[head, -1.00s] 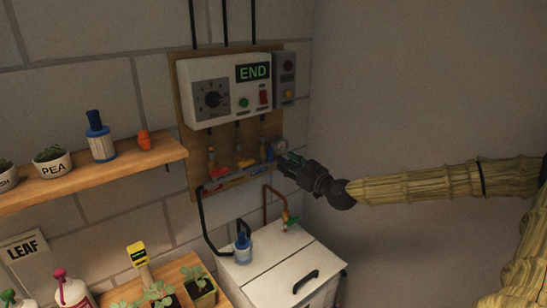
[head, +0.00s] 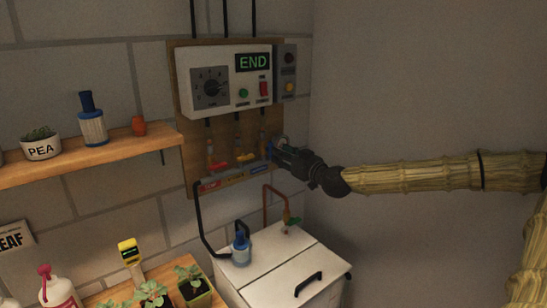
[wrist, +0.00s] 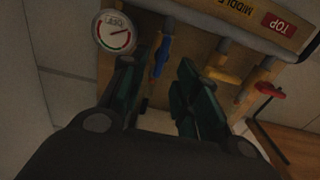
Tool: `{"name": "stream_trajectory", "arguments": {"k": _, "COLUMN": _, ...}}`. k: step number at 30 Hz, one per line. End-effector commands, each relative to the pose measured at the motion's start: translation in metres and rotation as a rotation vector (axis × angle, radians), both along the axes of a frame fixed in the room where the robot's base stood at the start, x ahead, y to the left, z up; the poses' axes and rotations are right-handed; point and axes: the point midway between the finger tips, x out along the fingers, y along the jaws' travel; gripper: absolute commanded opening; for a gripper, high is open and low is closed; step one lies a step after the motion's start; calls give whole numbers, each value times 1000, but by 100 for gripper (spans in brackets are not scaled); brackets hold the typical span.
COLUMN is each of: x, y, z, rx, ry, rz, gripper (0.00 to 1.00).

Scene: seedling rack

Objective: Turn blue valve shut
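The blue valve handle (wrist: 160,57) shows in the wrist view, long and narrow, and appears to lie along its pipe. My gripper (wrist: 158,92) is open, its two dark green fingers apart, with the blue handle in the gap beyond the fingertips. I see no contact. In the head view my gripper (head: 279,158) is at the right side of the valve board and hides most of the blue valve. The yellow valve (wrist: 222,75) and red valve (wrist: 270,90) lie to the right in the wrist view, their handles turned across their pipes.
A round gauge (wrist: 115,31) sits close beside the blue valve. A control box (head: 226,83) reading END is above the valves on the wooden board (head: 193,160). A white cabinet (head: 285,262) with a copper pipe stands below. Open space lies right of the board.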

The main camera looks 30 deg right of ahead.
Motion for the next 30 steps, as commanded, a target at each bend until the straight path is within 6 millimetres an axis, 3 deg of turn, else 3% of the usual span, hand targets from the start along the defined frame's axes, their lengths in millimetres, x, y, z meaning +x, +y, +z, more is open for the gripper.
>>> {"name": "stream_trajectory", "arguments": {"k": 30, "x": 47, "y": 4, "z": 1, "rx": -1, "ry": 1, "rz": 0, "gripper": 31}}
